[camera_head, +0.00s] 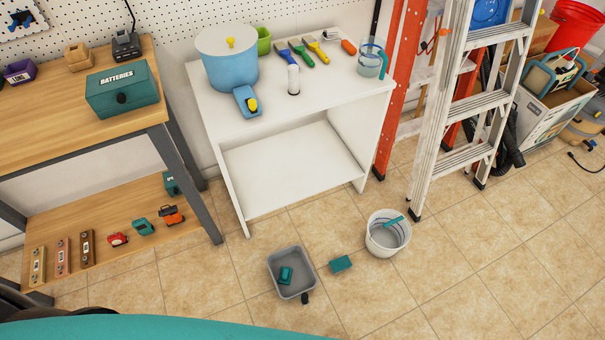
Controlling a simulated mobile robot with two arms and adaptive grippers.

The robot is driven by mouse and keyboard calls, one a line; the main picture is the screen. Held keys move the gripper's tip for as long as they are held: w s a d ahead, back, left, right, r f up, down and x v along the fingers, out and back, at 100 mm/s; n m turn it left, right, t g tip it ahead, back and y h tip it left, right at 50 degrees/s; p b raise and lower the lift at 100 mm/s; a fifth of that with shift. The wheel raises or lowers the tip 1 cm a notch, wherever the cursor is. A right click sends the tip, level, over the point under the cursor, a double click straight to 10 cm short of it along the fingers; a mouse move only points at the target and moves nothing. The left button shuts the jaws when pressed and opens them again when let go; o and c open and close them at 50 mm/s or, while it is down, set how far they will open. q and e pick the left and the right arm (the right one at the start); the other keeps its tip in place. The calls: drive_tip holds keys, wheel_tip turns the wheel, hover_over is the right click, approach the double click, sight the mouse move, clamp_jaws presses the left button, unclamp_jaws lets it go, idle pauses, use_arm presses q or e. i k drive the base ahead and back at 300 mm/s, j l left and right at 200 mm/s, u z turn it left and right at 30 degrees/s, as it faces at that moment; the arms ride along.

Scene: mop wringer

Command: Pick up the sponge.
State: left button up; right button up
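A small teal block that looks like a sponge (341,263) lies on the tiled floor, between a grey tray and a white bucket. A second teal block (286,275) lies inside the grey tray (271,265); I cannot tell for certain which is the sponge. The white bucket (385,245) stands to the right, with a teal handle-like piece (393,221) across its top. Neither of my grippers is in view.
A wooden workbench (50,115) stands at left. Ladders (465,105) and a box (535,110) stand at right. Floor (440,285) right of the bucket is clear.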

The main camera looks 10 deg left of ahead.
sight(342, 263)
drive_tip(key=k+l, duration=0.2)
drive_tip(key=k, duration=0.35)
drive_tip(key=k+l, duration=0.15)
drive_tip(key=k, duration=0.35)
drive_tip(key=k+l, duration=0.2)
drive_tip(key=k, duration=0.35)
